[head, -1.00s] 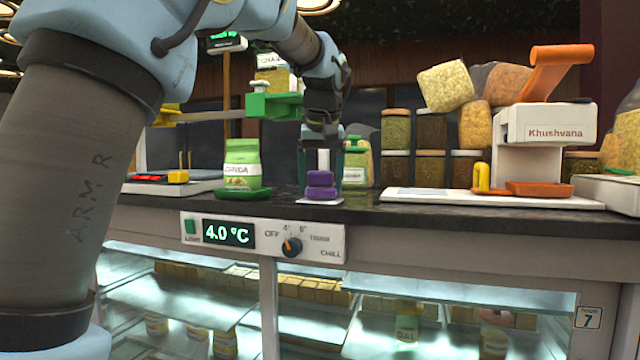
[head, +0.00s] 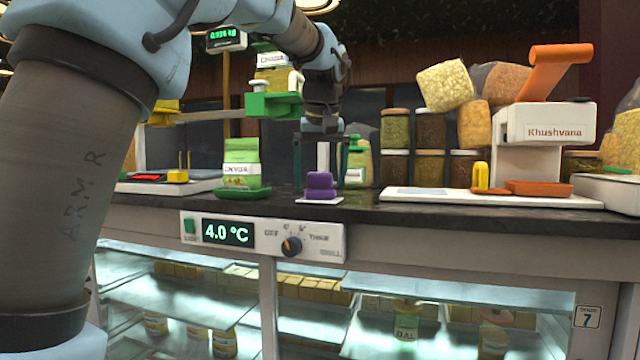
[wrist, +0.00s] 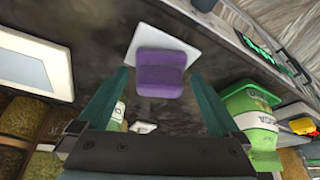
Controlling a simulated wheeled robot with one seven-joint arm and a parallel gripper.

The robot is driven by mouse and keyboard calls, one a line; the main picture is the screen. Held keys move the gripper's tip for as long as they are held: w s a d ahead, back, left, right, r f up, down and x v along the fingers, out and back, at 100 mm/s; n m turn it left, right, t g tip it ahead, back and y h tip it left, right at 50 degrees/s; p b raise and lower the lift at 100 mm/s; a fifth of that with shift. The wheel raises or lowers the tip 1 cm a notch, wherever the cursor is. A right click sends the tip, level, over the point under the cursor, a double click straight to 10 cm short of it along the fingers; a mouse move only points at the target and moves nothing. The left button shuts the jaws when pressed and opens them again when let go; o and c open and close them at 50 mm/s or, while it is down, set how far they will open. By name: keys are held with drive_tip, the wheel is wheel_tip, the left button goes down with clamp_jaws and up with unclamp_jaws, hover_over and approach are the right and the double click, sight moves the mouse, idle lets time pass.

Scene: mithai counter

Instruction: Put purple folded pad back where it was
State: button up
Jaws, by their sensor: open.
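The purple folded pad (head: 320,186) rests on a white square (head: 318,201) on the dark counter (head: 420,209). In the wrist view the pad (wrist: 160,73) lies on the white square (wrist: 196,52), which shows around its far side and corners. My gripper (head: 322,140) is above and behind the pad in the head view, pointing down. In the wrist view my gripper (wrist: 161,92) has its teal fingers spread wide, with the pad beyond and between them. The fingers do not appear to touch the pad.
A green-and-white packet (head: 241,160) stands on a green pan (head: 242,192) to the left.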

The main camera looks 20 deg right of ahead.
drive_tip(key=v, duration=1)
drive_tip(key=shift+r, duration=0.25)
drive_tip(key=shift+a, duration=0.1)
